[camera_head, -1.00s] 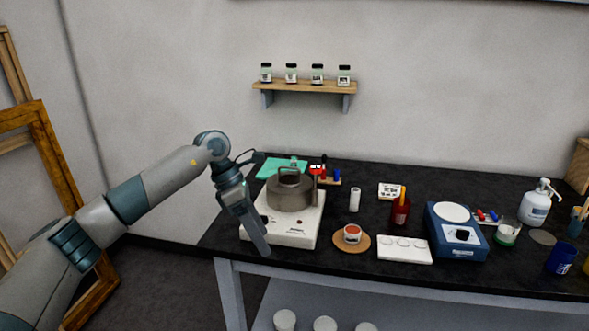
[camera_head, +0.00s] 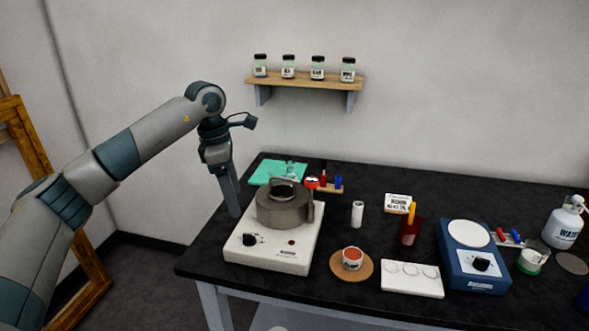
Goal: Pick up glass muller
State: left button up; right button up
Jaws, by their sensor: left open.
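A small clear glass object (camera_head: 290,168), which looks like the glass muller, stands at the back left of the table on a green mat (camera_head: 264,174). Its lower part is partly hidden behind the grey metal pot (camera_head: 283,212). My left gripper (camera_head: 234,208) points down, open and empty, at the table's left edge. It is left of the pot and in front of the green mat, apart from the glass object. Its fingers are seen nearly edge-on, so the gap between them barely shows. My right gripper is out of view.
The pot sits on a white hotplate (camera_head: 262,250), between my gripper and the table's middle. A rack with red and blue items (camera_head: 331,187), a white cylinder (camera_head: 357,214), a cork-coloured disc (camera_head: 345,272) and a blue scale (camera_head: 472,262) stand further right. A shelf with jars (camera_head: 303,81) hangs above.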

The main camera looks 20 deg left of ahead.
aim_at(290, 164)
jog(key=i, duration=1.4)
